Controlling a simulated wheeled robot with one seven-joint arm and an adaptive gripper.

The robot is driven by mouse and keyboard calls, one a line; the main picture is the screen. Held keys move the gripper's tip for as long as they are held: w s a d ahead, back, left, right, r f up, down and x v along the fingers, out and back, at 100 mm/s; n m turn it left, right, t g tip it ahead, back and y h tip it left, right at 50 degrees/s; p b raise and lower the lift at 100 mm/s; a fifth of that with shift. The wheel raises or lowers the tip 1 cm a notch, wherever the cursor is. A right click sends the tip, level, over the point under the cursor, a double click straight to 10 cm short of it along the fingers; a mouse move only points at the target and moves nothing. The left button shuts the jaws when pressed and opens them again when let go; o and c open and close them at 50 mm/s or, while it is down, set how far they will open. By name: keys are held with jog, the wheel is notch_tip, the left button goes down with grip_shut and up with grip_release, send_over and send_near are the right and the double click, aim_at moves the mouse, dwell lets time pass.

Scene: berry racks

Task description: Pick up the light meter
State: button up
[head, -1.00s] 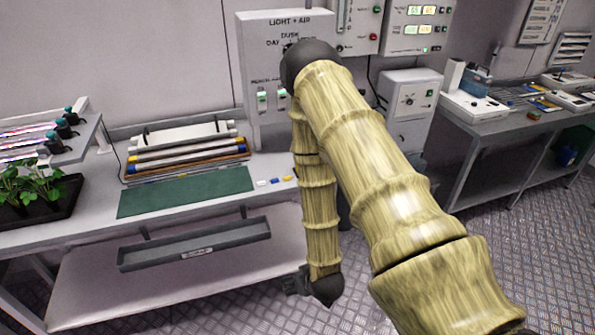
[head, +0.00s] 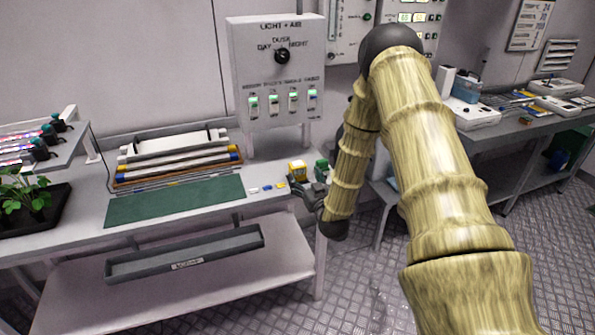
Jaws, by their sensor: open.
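A small yellow object with a pale top (head: 297,171) stands at the right end of the left bench; it looks like the light meter, but it is too small to be sure. My gripper (head: 305,188) is at the bench's right front corner, open, just in front of and below the yellow object. Its dark fingers overlap the object's lower part in the picture. I cannot tell whether they touch it.
A green block (head: 321,168) stands right of the yellow object. Small coloured tabs (head: 267,188) lie to its left, beside a green mat (head: 175,201). A control panel (head: 277,75) rises behind. A grey tray (head: 187,253) hangs below the bench front.

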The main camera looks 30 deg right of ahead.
aim_at(300, 173)
jog(key=x, duration=0.1)
jog(key=p+x, duration=0.1)
jog(key=x, duration=0.1)
jog(key=a+p+x, duration=0.1)
jog(key=shift+w+d+r, duration=0.15)
jog(key=shift+w, duration=0.35)
jog(key=shift+w+d, duration=0.15)
jog(key=shift+w, duration=0.4)
jog(key=c, duration=1.2)
